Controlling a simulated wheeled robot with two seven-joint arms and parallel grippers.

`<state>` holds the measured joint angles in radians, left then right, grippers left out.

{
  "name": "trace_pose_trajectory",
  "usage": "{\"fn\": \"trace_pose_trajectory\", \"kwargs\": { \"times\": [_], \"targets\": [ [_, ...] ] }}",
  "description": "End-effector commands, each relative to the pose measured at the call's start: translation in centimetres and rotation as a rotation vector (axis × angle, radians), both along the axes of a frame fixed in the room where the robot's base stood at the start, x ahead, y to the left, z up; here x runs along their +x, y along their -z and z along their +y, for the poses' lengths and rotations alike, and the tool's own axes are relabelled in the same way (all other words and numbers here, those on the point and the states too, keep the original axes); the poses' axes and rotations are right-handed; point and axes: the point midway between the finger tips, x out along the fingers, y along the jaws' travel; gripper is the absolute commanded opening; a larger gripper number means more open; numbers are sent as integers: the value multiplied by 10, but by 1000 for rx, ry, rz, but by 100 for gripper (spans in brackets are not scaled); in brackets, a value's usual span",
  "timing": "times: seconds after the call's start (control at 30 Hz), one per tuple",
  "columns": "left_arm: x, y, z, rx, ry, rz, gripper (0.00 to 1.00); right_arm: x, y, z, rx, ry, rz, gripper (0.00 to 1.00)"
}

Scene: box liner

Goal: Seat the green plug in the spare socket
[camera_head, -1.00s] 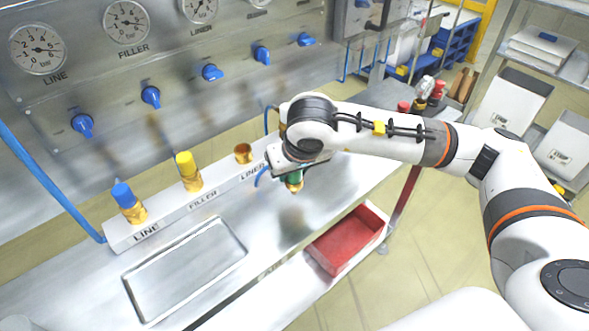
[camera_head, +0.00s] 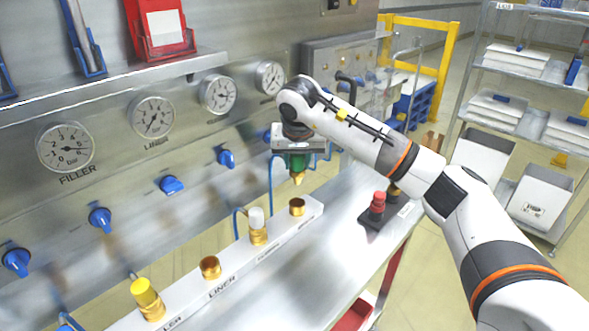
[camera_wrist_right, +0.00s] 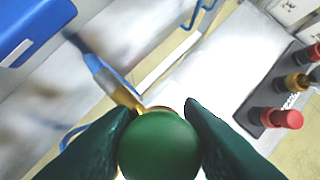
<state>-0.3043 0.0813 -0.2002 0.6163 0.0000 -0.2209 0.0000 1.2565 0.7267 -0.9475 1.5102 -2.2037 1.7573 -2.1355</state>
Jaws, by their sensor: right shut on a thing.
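The green plug (camera_head: 298,163) with its gold tip pointing down is held in my right gripper (camera_head: 297,158). It hangs above the empty gold socket (camera_head: 297,207) at the far right end of the socket strip, with a visible gap. That socket's label is too small to read. In the right wrist view the plug's round green top (camera_wrist_right: 158,146) sits between the two dark fingers, and hides most of what lies below. The empty LINER socket (camera_head: 210,268) is further left on the strip. My left gripper is not in view.
A white plug (camera_head: 257,225) and a yellow plug (camera_head: 147,296) sit in other sockets of the strip (camera_head: 240,268). Blue valve knobs (camera_head: 171,184) and gauges line the panel behind. A red-topped item (camera_head: 377,203) stands on the bench to the right. The bench front is clear.

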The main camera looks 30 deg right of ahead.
Motion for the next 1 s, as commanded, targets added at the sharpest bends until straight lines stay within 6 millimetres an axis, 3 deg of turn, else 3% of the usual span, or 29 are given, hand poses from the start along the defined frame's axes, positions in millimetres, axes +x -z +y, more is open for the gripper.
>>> {"fn": "trace_pose_trajectory", "kwargs": {
  "times": [0.53, 0.8, 1.0],
  "targets": [
    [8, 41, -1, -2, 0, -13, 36, -1, 50, 1, -1, -3, 1, 9],
    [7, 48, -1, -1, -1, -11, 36, -1, 67, 0, -2, -1, 1, 9],
    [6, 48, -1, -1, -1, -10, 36, 0, 68, 1, -1, -1, -1, 9]
  ]
}}
